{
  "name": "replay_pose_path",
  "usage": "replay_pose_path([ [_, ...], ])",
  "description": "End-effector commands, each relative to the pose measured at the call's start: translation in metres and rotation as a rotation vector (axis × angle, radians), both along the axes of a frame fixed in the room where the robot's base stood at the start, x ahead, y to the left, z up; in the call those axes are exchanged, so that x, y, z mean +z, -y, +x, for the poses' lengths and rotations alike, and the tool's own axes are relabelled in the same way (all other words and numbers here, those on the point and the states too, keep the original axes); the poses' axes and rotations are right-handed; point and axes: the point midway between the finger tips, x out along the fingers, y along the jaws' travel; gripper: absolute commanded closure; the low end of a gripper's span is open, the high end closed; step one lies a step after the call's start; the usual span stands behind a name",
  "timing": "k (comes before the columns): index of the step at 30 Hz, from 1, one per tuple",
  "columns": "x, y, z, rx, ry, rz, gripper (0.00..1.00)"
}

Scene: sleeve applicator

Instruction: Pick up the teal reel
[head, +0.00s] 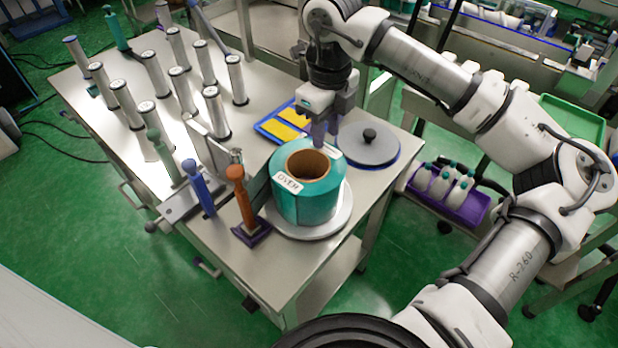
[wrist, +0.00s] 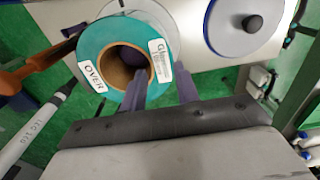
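The teal reel (head: 304,203) stands upright on a pale round plate (head: 336,223) at the table's front right corner. It has a brown cardboard core and a white label reading "OVER". In the wrist view, the reel (wrist: 96,35) shows a second white label on its right side. My gripper (head: 326,133) points down at the reel's back rim and is open. In the wrist view, my gripper (wrist: 161,76) has one purple finger over the core opening and the other outside the reel's wall. I cannot tell how deep the fingers reach, or whether they touch it.
An orange-handled tool (head: 241,192) and a blue-handled tool (head: 199,185) stand close left of the reel. A grey disc with a black knob (head: 369,135) lies behind right. A blue tray with yellow pads (head: 271,131) lies behind. Several metal cylinders (head: 155,74) fill the table's left.

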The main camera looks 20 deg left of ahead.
Motion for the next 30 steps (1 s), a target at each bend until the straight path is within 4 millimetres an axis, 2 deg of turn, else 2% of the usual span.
replay_pose_path([
  [3,-0.017,0.0,0.0,-0.001,-0.003,0.001,0.69],
  [11,-0.038,0.001,0.0,-0.003,-0.003,0.0,0.69],
  [19,-0.077,0.001,0.0,-0.002,-0.002,0.0,0.69],
  [28,-0.083,0.0,0.0,-0.002,0.0,0.0,0.69],
  [30,-0.083,0.0,0.0,-0.002,0.0,0.0,0.78],
])
